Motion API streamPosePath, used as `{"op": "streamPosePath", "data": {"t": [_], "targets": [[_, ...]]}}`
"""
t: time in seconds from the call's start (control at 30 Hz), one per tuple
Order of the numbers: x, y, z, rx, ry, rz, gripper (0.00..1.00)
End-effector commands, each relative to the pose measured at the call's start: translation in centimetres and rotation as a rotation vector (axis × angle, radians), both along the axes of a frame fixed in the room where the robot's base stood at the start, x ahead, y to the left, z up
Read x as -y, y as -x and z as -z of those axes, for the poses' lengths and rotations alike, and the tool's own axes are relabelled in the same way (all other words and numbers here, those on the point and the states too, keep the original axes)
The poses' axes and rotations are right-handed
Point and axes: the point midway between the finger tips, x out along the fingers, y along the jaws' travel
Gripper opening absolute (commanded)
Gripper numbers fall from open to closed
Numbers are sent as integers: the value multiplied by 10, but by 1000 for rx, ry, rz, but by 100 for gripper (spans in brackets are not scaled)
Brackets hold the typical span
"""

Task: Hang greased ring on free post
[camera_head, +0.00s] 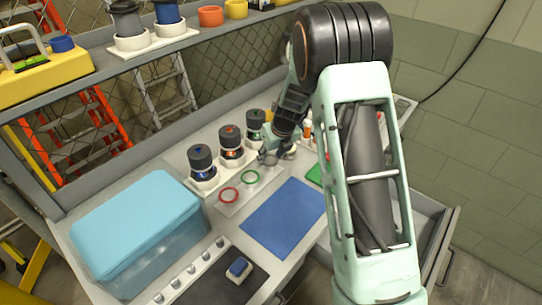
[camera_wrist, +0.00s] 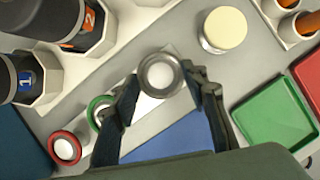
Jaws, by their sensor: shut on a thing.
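My gripper (camera_wrist: 161,78) is shut on a grey, glassy-looking ring (camera_wrist: 143,77), with one finger on each side of it. A pale round post top shows through the ring's middle; I cannot tell whether the ring is around the post or just above it. A green ring (camera_wrist: 92,103) and a red ring (camera_wrist: 52,143) are in line to its lower left, the red one around a white post top (camera_wrist: 65,149).
Black canisters (camera_head: 201,158) in white holders stand left of my gripper. A cream-lidded jar (camera_wrist: 225,28), a green tray (camera_wrist: 275,122) and a red tray (camera_wrist: 311,70) are to its right. A blue mat (camera_head: 285,217) lies clear in front. A blue-lidded box (camera_head: 135,220) is at left.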

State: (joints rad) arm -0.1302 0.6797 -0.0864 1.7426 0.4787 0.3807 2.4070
Motion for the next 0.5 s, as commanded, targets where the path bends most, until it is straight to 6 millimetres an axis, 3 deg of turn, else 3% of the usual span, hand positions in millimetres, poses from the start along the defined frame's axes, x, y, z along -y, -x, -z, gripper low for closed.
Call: {"op": "streamPosePath", "data": {"t": [0.17, 0.2, 0.33, 0.5], "targets": [[0, 0, 5, -1, 0, 1, 31], [0, 0, 4, 0, 0, 1, 45], [0, 0, 3, 0, 0, 0, 58], [0, 0, 3, 0, 0, 0, 58]]}}
